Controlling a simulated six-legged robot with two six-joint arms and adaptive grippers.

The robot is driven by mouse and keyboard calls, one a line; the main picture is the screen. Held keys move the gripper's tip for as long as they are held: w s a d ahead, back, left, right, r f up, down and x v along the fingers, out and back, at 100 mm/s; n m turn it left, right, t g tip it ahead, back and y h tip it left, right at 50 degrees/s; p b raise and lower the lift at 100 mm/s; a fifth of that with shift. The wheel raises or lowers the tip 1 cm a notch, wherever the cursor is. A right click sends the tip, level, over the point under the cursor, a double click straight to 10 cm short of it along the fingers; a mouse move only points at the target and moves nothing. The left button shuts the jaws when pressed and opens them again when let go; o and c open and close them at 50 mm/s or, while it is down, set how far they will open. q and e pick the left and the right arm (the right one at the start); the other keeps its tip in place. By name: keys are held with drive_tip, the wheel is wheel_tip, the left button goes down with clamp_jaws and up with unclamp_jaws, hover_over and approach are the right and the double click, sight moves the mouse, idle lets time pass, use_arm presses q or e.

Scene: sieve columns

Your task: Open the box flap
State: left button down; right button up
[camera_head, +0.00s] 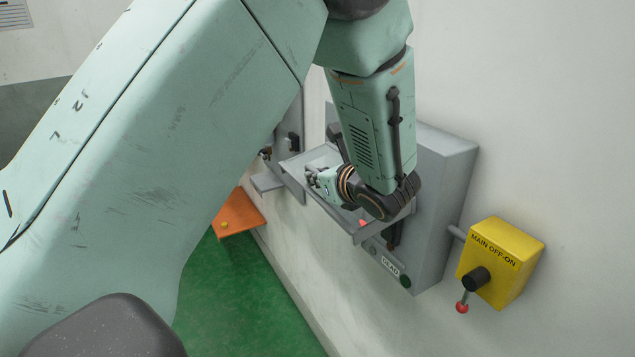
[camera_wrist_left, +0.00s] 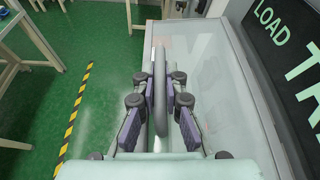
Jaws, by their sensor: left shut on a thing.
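The grey box (camera_head: 440,190) is mounted on the wall in the head view. Its flap (camera_head: 358,236) stands out from the box front, swung well away from it, and my left arm covers part of it. My left gripper (camera_head: 314,178) is at the flap's outer side. In the left wrist view, the fingers of my left gripper (camera_wrist_left: 160,100) are closed around a grey curved handle (camera_wrist_left: 159,65), with the pale flap panel (camera_wrist_left: 225,75) beside it. The box interior is mostly hidden by my arm. My right gripper is not in view.
A yellow MAIN OFF-ON switch box (camera_head: 508,262) with a red-tipped lever sits right of the grey box. An orange panel (camera_head: 240,212) is left, low by the wall. The green floor (camera_head: 235,300) below is clear. Tables (camera_wrist_left: 30,45) stand left in the wrist view.

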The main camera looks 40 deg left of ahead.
use_arm(q)
drive_tip(key=shift+w+r, duration=0.1)
drive_tip(key=shift+r, duration=0.25)
drive_tip(key=c, duration=1.7)
unclamp_jaws()
drive_tip(key=shift+a, duration=0.15)
